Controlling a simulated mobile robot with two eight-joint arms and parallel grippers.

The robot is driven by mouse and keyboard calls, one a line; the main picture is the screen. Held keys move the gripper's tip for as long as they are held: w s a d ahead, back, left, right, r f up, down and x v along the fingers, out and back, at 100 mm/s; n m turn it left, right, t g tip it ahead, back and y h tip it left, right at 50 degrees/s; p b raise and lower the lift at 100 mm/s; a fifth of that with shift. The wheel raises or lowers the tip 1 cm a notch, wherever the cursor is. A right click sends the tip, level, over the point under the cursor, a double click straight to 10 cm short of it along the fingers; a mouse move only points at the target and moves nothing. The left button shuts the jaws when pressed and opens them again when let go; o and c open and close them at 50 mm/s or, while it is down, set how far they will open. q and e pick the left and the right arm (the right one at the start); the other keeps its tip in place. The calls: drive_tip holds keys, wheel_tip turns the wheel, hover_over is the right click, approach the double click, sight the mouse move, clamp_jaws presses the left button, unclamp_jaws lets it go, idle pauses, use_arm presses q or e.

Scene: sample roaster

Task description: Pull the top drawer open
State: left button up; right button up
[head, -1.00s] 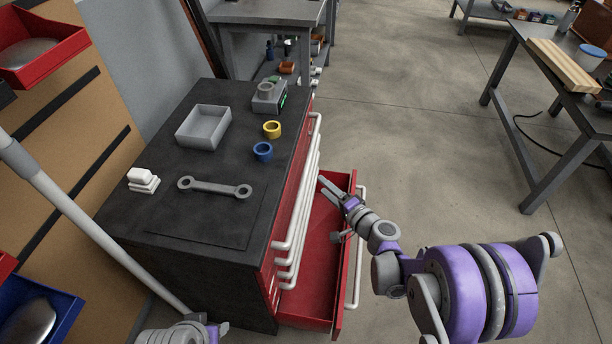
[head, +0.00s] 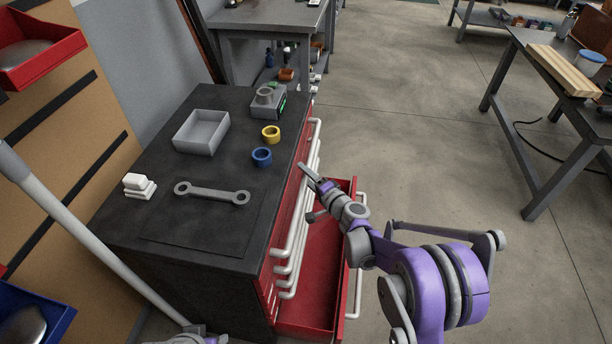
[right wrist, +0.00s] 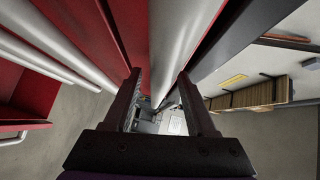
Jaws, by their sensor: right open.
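The red tool cabinet with a black top (head: 200,262) stands at centre left, with white bar handles on its right-hand front. The top drawer is shut; its handle (head: 297,218) runs just below the top's edge. My right gripper (head: 311,176) is at this handle, about midway along. In the right wrist view, its open fingers (right wrist: 168,98) stand on either side of a white bar (right wrist: 172,50). Contact with the bar cannot be told. Only a small part of my left arm shows at the bottom edge; its gripper is not seen.
A lower drawer (head: 318,262) stands open and looks empty, below my right forearm. The floor to the right is clear up to a workbench (head: 540,85).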

drive_tip(key=shift+c, duration=0.4)
clamp_jaws()
idle(0.9)
